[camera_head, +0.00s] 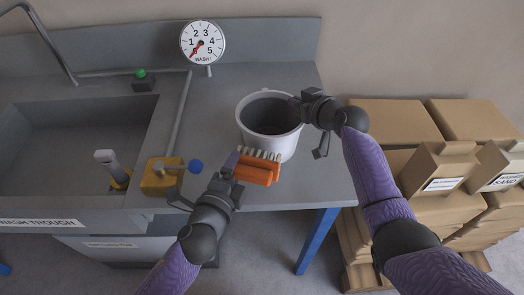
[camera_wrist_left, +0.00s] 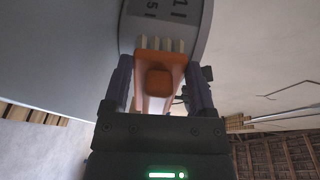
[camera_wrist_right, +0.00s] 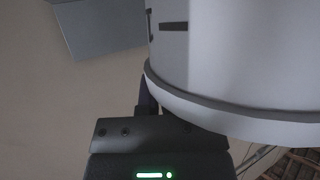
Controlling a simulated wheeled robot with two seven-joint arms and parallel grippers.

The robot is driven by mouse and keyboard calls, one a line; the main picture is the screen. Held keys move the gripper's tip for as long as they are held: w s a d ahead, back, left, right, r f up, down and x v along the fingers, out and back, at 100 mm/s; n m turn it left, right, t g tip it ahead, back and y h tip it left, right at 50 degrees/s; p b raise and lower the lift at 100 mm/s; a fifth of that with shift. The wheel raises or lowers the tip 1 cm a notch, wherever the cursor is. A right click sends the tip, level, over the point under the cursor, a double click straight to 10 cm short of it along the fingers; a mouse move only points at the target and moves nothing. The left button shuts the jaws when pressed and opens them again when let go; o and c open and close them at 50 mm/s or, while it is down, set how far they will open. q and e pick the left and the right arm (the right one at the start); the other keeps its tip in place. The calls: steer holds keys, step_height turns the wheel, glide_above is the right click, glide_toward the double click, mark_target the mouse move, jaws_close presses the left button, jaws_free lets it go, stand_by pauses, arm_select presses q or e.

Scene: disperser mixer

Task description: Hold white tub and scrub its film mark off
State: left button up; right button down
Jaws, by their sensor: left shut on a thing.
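The white tub (camera_head: 268,140) stands upright near the right end of the grey bench, with an open top and dark inside. My left gripper (camera_wrist_left: 160,90) is shut on an orange brush (camera_head: 258,172), with pale bristles pointing at the tub's front wall. The bristles are close to the wall; contact is unclear. In the left wrist view, a darker grey patch (camera_wrist_left: 160,9) with digits shows on the tub wall; I cannot tell if this is the film mark. My right gripper (camera_head: 304,106) is at the tub's right rim. One finger shows beside the wall; the other is hidden.
A wash trough (camera_head: 75,150) with a tap fills the left. A dial (camera_head: 202,42) stands behind, a green button (camera_head: 142,76) to its left. A yellow valve block (camera_head: 160,178) with a blue knob sits left of the brush. Cardboard boxes (camera_head: 395,122) are stacked beyond the bench's right edge.

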arm_select(q)
steer(key=shift+w+d+r, duration=0.1)
steer(key=shift+w+d, duration=0.2)
steer(key=shift+w, duration=0.6)
steer(key=shift+w+f, duration=0.15)
steer(key=shift+f, duration=1.6)
steer(key=shift+s+a+f, duration=0.1)
steer(key=shift+s+f, duration=0.25)
steer(key=shift+f, duration=0.35)
steer(key=shift+w+r, duration=0.2)
steer(key=shift+r, duration=0.3)
steer(key=shift+s+r, duration=0.15)
steer(key=shift+r, duration=1.7)
